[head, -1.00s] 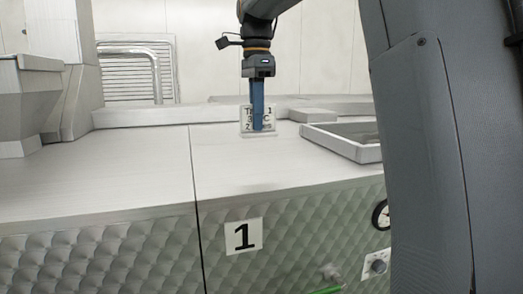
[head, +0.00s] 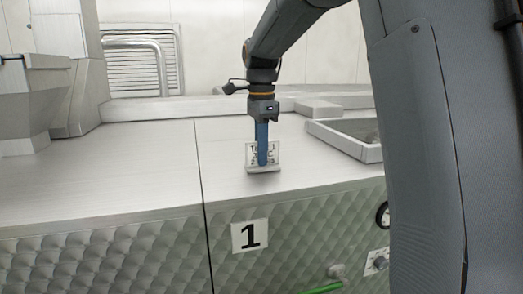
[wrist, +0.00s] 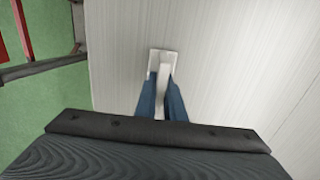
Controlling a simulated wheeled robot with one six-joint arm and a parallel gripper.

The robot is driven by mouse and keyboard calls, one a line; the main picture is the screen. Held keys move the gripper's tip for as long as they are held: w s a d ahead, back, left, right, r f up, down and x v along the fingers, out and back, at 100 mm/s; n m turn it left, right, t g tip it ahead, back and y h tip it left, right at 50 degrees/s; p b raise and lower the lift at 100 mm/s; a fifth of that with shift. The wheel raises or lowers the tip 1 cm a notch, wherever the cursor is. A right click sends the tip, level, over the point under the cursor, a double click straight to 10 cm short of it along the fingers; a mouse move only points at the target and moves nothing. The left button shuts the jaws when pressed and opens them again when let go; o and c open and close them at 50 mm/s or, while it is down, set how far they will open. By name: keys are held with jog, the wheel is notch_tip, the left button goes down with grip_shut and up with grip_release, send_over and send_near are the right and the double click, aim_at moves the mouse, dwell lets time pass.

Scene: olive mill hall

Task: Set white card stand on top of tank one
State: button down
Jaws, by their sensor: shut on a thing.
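The white card stand (head: 250,153) is upright, with dark print partly hidden behind my gripper. My gripper (head: 262,160) points down and its blue fingers are shut on the stand. In the wrist view the stand (wrist: 163,61) shows between the fingertips of my gripper (wrist: 163,90). Tank one (head: 300,232) has a quilted metal front with a "1" label (head: 249,236) and a flat pale top. The stand is over that top, right of the seam; its base looks at or very close to the surface, and I cannot tell if it touches.
An open rectangular hatch (head: 345,142) with a raised rim lies right of the stand. A low ledge (head: 165,108) runs along the back. A grey hopper (head: 30,105) stands at left. The top left of the stand is clear.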

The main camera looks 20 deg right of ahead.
jog(key=shift+f, duration=0.1)
jog(key=c, duration=1.8)
grip_release()
jog(key=shift+c, duration=0.2)
notch_tip(320, 180, up, 12)
jog(key=b, duration=0.4)
jog(key=shift+w+f, duration=0.1)
jog(key=shift+f, duration=0.1)
jog(key=shift+r+b, duration=0.3)
jog(key=shift+r, duration=0.05)
